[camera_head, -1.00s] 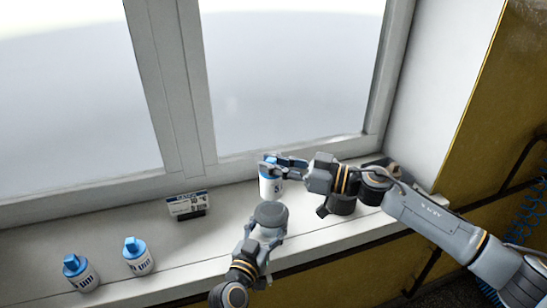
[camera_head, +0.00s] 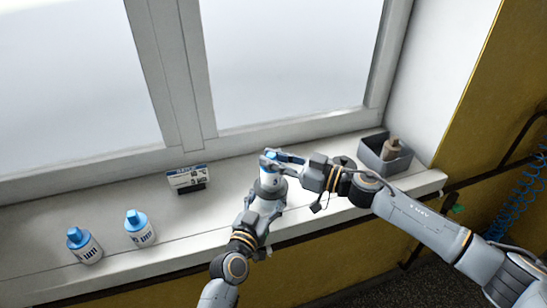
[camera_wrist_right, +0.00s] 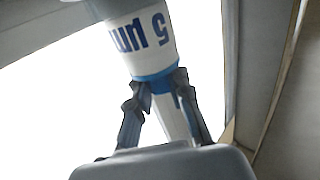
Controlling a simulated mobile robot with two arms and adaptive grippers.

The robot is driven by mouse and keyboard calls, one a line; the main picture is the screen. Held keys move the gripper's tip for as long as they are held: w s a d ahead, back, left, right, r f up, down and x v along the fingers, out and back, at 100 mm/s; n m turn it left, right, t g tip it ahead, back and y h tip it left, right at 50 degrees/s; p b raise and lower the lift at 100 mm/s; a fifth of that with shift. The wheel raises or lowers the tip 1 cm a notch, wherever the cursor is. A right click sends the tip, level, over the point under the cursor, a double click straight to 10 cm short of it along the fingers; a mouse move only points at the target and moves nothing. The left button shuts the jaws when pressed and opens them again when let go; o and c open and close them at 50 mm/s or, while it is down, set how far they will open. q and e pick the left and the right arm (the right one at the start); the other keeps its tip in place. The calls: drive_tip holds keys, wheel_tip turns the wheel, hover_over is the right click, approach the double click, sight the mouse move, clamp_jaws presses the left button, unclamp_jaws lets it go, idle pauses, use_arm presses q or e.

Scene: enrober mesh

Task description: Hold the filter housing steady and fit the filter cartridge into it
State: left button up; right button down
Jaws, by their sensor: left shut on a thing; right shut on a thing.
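My right gripper (camera_head: 278,158) is shut on the blue-capped top of a white filter cartridge (camera_head: 269,173). In the right wrist view the cartridge (camera_wrist_right: 140,40) shows "5 µm" upside down, and my right fingers (camera_wrist_right: 160,92) pinch its blue end. The grey filter housing (camera_head: 270,189) is directly below the cartridge in the head view, held by my left gripper (camera_head: 268,200), which is shut on it. The cartridge's lower part is hidden at the housing; how deep it sits inside I cannot tell.
Two more blue-capped cartridges (camera_head: 84,246) (camera_head: 139,229) stand on the sill's left. A labelled box (camera_head: 187,178) stands behind them. A grey bin (camera_head: 371,157) with a brown item (camera_head: 391,148) stands at the right end.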

drive_tip(key=c, duration=1.1)
unclamp_jaws()
drive_tip(key=shift+c, duration=0.2)
drive_tip(key=shift+r, duration=3.5)
use_arm(q)
drive_tip(key=o, duration=1.2)
drive_tip(key=shift+o, duration=0.2)
